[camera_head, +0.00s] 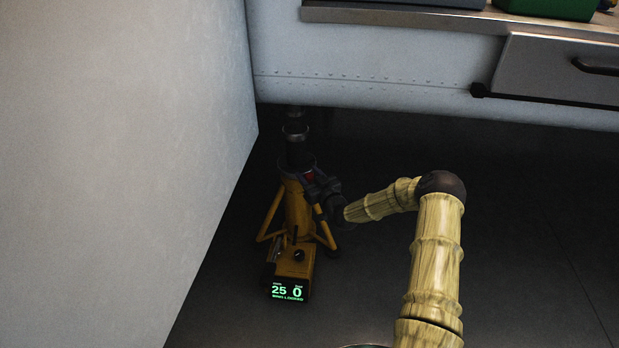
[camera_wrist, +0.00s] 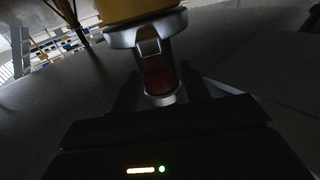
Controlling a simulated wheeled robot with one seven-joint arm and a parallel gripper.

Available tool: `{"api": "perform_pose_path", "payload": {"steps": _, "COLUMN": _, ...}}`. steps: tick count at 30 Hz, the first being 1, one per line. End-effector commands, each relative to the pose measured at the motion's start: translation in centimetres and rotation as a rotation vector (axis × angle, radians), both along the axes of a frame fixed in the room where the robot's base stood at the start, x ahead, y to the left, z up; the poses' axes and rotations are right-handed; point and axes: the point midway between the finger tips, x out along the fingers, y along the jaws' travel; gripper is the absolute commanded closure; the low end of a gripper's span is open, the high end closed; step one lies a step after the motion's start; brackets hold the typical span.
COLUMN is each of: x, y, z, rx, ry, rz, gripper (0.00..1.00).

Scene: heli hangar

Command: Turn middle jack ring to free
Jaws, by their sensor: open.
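The yellow jack (camera_head: 297,212) stands on the dark floor on splayed legs, with a dark column rising to the grey body above. Its display (camera_head: 287,292) shows 25, 0 and a line that seems to read "RING LOCKED". The jack ring (camera_head: 309,174) is near the top of the yellow body and shows a red patch. My gripper (camera_head: 318,186) is at the ring's right side, its jaws open. In the wrist view a silver lug with a red part (camera_wrist: 158,78) lies between the dark fingers; I cannot tell whether they touch it. Other jacks are not seen.
A large pale wall (camera_head: 110,150) stands close to the jack's left. A grey riveted panel (camera_head: 370,65) hangs above and behind. A worktop with a drawer (camera_head: 560,70) is at the upper right. The floor on the right is clear.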

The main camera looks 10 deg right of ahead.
Motion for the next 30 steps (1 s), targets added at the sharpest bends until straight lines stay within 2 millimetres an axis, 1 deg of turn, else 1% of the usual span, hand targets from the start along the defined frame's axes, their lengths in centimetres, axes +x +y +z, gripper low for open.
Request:
{"api": "perform_pose_path", "payload": {"steps": 2, "x": -0.02, "y": 0.00, "z": 0.01, "rx": 0.000, "ry": 0.000, "rz": 0.000, "gripper": 0.54}}
{"api": "perform_pose_path", "payload": {"steps": 3, "x": -0.03, "y": 0.00, "z": 0.00, "rx": 0.000, "ry": 0.000, "rz": 0.000, "gripper": 0.56}}
{"api": "perform_pose_path", "payload": {"steps": 5, "x": -0.04, "y": 0.00, "z": 0.00, "rx": 0.000, "ry": 0.000, "rz": 0.000, "gripper": 0.67}}
{"api": "perform_pose_path", "payload": {"steps": 9, "x": -0.05, "y": -0.02, "z": -0.01, "rx": 0.000, "ry": 0.000, "rz": 0.000, "gripper": 0.95}}
{"api": "perform_pose_path", "payload": {"steps": 10, "x": -0.05, "y": -0.02, "z": -0.01, "rx": 0.000, "ry": 0.000, "rz": 0.000, "gripper": 1.00}}
{"api": "perform_pose_path", "payload": {"steps": 27, "x": -0.07, "y": -0.45, "z": 0.00, "rx": 0.000, "ry": 0.001, "rz": -0.039, "gripper": 1.00}}
{"api": "perform_pose_path", "payload": {"steps": 30, "x": -0.11, "y": -0.78, "z": 0.05, "rx": 0.000, "ry": 0.000, "rz": -0.052, "gripper": 1.00}}
